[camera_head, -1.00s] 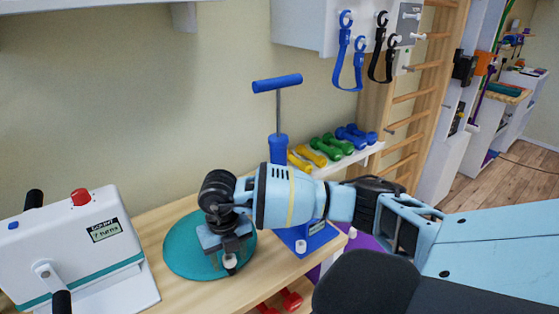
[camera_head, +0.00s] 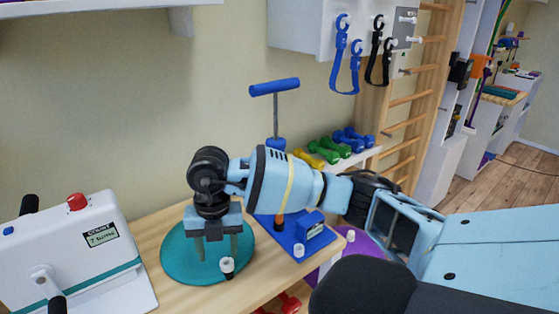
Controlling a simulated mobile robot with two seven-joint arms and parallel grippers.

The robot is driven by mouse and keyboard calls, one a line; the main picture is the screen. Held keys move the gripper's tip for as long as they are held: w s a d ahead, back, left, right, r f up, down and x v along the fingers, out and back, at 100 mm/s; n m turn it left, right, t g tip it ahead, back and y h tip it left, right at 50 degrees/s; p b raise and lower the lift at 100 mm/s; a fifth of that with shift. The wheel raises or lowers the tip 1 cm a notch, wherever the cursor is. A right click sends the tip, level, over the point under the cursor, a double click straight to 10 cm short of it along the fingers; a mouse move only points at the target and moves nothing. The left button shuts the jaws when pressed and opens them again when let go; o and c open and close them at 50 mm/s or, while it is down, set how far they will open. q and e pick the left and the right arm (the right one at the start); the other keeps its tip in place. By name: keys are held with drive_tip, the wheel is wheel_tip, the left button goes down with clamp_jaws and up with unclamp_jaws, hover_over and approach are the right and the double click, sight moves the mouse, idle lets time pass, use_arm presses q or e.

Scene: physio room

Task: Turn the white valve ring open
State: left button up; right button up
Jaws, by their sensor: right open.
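The white valve ring (camera_head: 227,264) sits near the front edge of the round teal cushion (camera_head: 182,268) on the wooden table. Its top shows a dark opening. My right gripper (camera_head: 216,252) hangs over the cushion with its fingers pointing down. The fingers are spread, with nothing seen between them, and the ring shows just below and in front of the right-hand finger. I cannot tell whether that finger touches the ring. The gripper hides part of the cushion's back. My left gripper is not in view.
A blue pump with a T-handle (camera_head: 274,87) stands behind my right arm; its blue base (camera_head: 318,237) is beside the cushion. A white counter box (camera_head: 70,255) stands at the left. Dumbbells (camera_head: 330,154) lie on a shelf behind. The table's front edge is close to the cushion.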

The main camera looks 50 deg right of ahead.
drive_tip(key=s+a+m+t+y+p, duration=0.1)
drive_tip(key=s+a+t+y, duration=0.15)
drive_tip(key=a+y, duration=0.45)
drive_tip(key=s+a+r+m+t+y+p, duration=0.15)
drive_tip(key=s+a+y, duration=0.3)
drive_tip(key=a, duration=0.45)
drive_tip(key=s+a+m+t+y, duration=0.1)
drive_tip(key=s+a+m+y, duration=0.15)
drive_tip(key=a+y, duration=0.45)
drive_tip(key=s+d+f+m+t+h+p, duration=0.1)
drive_tip(key=s+d+f+m+t+h, duration=0.2)
drive_tip(key=d+f+m+t+h, duration=1.05)
use_arm(q)
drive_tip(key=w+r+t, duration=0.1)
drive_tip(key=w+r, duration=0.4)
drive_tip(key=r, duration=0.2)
drive_tip(key=shift+p, duration=0.45)
use_arm(e)
drive_tip(key=s+f+m+g+h, duration=0.3)
drive_tip(key=s+f+m+g, duration=0.4)
drive_tip(key=s+f, duration=0.2)
drive_tip(key=s+d, duration=0.1)
drive_tip(key=s, duration=0.1)
drive_tip(key=shift+s, duration=0.4)
